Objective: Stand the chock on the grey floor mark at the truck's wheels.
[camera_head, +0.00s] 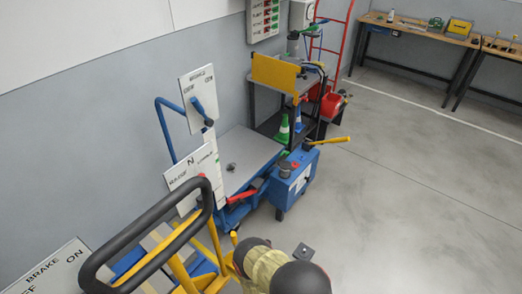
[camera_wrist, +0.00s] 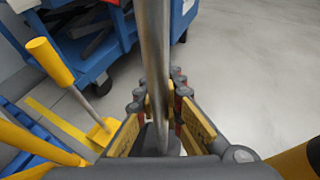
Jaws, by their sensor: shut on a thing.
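My gripper (camera_wrist: 158,95) is in the wrist view, its dark fingers with yellow pads shut on a grey metal rod (camera_wrist: 153,40). The rod runs from the top edge of the picture down between the fingers. Its far end is out of view, so I cannot tell whether it belongs to the chock. Left of the fingers, a thin rod with a yellow handle (camera_wrist: 47,60) slants down to a yellow foot (camera_wrist: 103,132). I cannot tell whether this is a chock. In the head view the gripper's hold is hidden.
A blue wheeled lift cart (camera_head: 250,160) stands by the wall, with a blue box (camera_head: 293,180) bearing a yellow lever. A yellow frame with a black handle (camera_head: 150,240) is close at lower left. A shelf trolley (camera_head: 285,85) stands behind. The grey floor right is clear.

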